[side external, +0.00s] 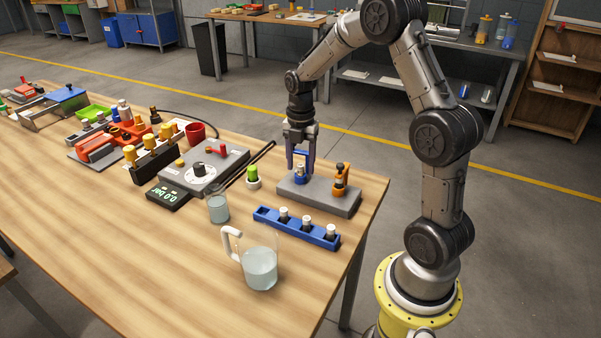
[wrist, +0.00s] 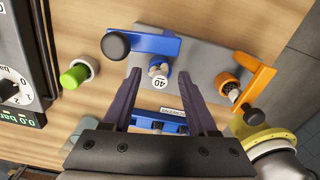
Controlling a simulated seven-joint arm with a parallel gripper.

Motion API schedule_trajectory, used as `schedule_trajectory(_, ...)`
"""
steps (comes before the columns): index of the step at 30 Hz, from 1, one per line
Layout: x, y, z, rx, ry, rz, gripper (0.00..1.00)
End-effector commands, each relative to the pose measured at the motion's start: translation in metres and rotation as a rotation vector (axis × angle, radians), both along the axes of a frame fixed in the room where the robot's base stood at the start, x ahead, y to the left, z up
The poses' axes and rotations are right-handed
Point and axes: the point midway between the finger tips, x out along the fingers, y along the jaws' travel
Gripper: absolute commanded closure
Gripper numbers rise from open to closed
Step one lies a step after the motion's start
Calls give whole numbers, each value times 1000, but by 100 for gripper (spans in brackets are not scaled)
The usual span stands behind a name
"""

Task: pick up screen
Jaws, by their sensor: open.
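A small white-capped piece marked 40 (wrist: 160,80) sits at the blue clamp (wrist: 140,45) on the grey block (side external: 318,196). My gripper (side external: 300,165) points down over the blue clamp, fingers apart. In the wrist view the fingertips (wrist: 160,74) stand either side of the marked piece; contact cannot be told. A blue rack (side external: 297,229) with several small upright pieces stands in front of the block; in the wrist view it shows partly between the fingers, with a small blurred label.
An orange clamp (side external: 341,180) stands on the block's right. A green-capped container (side external: 253,176) and a pressure unit (side external: 200,175) are to the left. A glass jug (side external: 260,265) and a beaker (side external: 218,208) stand in front. The table's front left is clear.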

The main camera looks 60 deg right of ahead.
Motion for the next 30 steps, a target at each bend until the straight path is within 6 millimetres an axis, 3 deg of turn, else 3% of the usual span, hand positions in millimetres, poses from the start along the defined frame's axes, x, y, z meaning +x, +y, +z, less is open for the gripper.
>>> schedule_trajectory(1,0,0,0,0,0,0,45)
schedule_trajectory(10,0,0,0,0,0,0,99)
schedule_trajectory(23,0,0,2,-1,-1,0,100)
schedule_trajectory(30,1,0,18,-2,-3,0,100)
